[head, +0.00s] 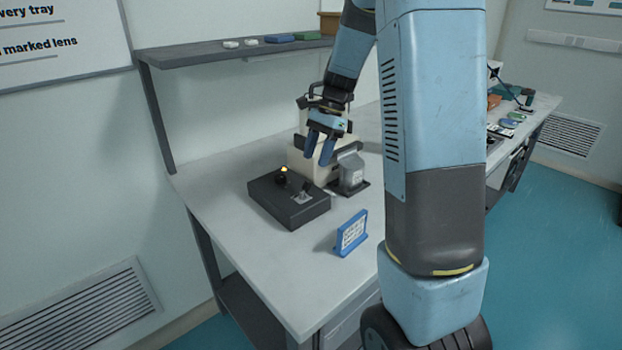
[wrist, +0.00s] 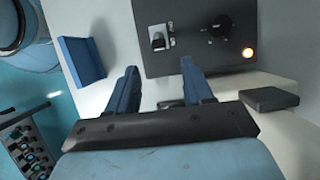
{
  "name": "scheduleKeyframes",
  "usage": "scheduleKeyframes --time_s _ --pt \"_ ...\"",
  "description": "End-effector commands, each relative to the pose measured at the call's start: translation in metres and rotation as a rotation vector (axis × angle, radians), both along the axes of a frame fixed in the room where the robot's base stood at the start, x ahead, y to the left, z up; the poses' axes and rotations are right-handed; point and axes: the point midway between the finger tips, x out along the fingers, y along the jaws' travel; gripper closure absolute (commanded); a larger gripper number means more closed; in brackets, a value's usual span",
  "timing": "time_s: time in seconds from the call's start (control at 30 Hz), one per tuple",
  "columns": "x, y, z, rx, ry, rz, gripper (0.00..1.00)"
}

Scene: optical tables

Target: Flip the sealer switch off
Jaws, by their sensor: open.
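The sealer's dark control box (head: 270,205) sits on the white table in the head view, with a lit orange lamp (head: 284,170). Its switch (head: 304,194) stands on the top face near the right side. In the wrist view the box (wrist: 190,62) fills the top, with the switch (wrist: 158,42), a round black knob (wrist: 220,26) and the glowing lamp (wrist: 247,53). My gripper (head: 320,160) is above the table, just behind and above the box. Its blue fingers (wrist: 158,78) are apart with nothing between them, and the switch lies beyond their tips.
A cream machine (head: 308,168) and a grey block-shaped part (head: 350,168) stand behind the box. A blue framed card (head: 351,233) stands in front. A shelf (head: 210,53) with small items runs above the table's back. The table's front left is clear.

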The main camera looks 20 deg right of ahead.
Motion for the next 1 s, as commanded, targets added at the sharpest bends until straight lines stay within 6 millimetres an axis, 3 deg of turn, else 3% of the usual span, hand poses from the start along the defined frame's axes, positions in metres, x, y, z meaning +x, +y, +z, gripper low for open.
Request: scheduleKeyframes --time_s 0.2,0.43,0.87,1.0 --pt "-0.006 0.014 -0.036 0.0 0.002 0.002 0.49" --pt "-0.01 0.024 -0.062 0.0 0.0 0.001 0.49" --pt "-0.011 0.027 -0.07 0.0 -0.001 0.0 0.49" --pt "-0.011 0.026 -0.07 0.0 -0.001 0.0 0.59"
